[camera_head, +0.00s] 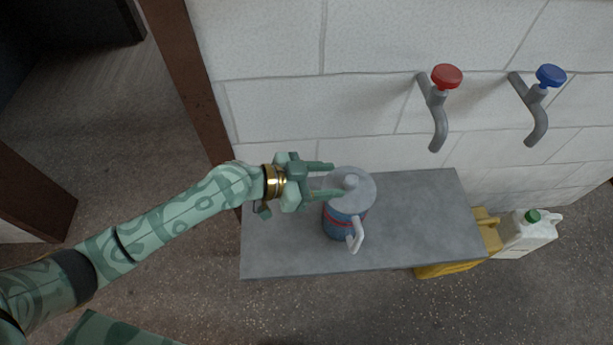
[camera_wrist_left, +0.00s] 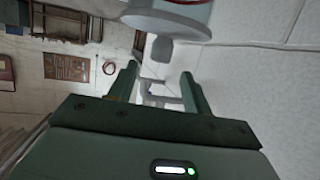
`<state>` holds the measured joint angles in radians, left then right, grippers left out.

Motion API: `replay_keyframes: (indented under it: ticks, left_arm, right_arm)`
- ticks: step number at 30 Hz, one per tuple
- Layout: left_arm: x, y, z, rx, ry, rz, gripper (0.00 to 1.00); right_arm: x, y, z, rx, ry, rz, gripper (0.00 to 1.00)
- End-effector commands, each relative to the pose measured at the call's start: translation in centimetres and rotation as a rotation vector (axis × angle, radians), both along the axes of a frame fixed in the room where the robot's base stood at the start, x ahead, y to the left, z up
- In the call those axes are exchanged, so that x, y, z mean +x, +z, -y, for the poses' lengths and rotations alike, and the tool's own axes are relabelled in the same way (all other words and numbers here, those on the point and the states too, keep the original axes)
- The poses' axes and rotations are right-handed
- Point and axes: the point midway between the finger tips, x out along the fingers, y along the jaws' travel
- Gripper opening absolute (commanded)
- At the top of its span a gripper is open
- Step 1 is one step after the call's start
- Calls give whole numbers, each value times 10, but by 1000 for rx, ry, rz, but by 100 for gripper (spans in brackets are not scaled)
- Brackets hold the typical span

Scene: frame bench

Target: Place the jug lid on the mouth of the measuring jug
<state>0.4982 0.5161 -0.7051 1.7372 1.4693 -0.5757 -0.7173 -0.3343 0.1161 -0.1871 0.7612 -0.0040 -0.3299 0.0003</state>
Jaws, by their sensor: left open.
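The grey jug lid (camera_head: 364,188), a round disc with a central knob, rests on the mouth of the measuring jug (camera_head: 341,226). The jug is blue with a red band and a pale handle, and stands upright on the grey bench. My left gripper (camera_head: 335,180) is open and empty at the left side of the lid, its fingers pointing toward the knob. In the left wrist view the lid (camera_wrist_left: 160,22) and its knob are at the top, outside the gap between the fingertips (camera_wrist_left: 158,80). My right gripper is not in view.
The bench top (camera_head: 420,220) is clear right of the jug. A red-handled tap (camera_head: 438,110) and a blue-handled tap (camera_head: 540,105) stick out from the white block wall behind.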

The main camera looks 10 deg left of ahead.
Motion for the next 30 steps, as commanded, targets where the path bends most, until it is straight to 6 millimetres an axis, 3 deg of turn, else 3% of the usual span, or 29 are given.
replay_keyframes:
  ticks: [3,9,27,30]
  left_arm:
    - [-13,10,-23,4,0,3,49]
    - [-25,18,-44,1,0,0,49]
    - [-27,20,-47,0,-1,1,49]
    - [-38,15,-40,15,-19,-2,49]
  right_arm:
    - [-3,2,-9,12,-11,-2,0]
    - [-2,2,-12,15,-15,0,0]
    - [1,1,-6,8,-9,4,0]
    - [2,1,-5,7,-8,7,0]
